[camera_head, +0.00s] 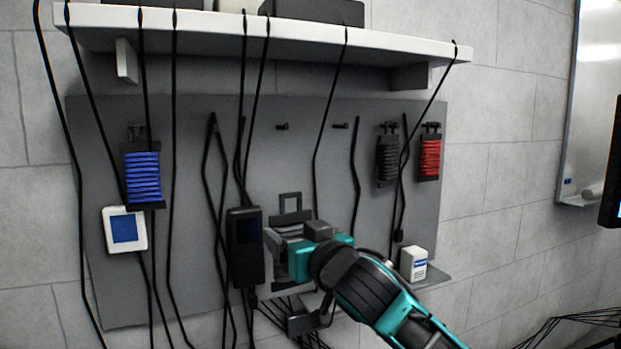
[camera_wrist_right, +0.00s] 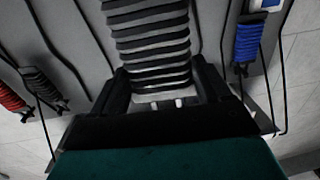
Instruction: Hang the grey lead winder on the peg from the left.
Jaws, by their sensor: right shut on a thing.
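The grey lead winder (camera_head: 290,204) is in front of the grey board, its open loop end up. My right gripper (camera_head: 292,250) is shut on its lower part. In the right wrist view the grey coils (camera_wrist_right: 150,45) sit between the fingers of this gripper (camera_wrist_right: 165,98). Two bare pegs show on the board, one above the winder (camera_head: 282,127) and one further right (camera_head: 340,126). The winder is below them and apart from them. My left gripper is not in view.
A blue winder (camera_head: 142,175) hangs at left; a black winder (camera_head: 388,158) and a red winder (camera_head: 430,157) hang at right. Black cables dangle from the white shelf (camera_head: 300,37) across the board (camera_head: 310,165). A black handheld device (camera_head: 245,245) is close left of the held winder.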

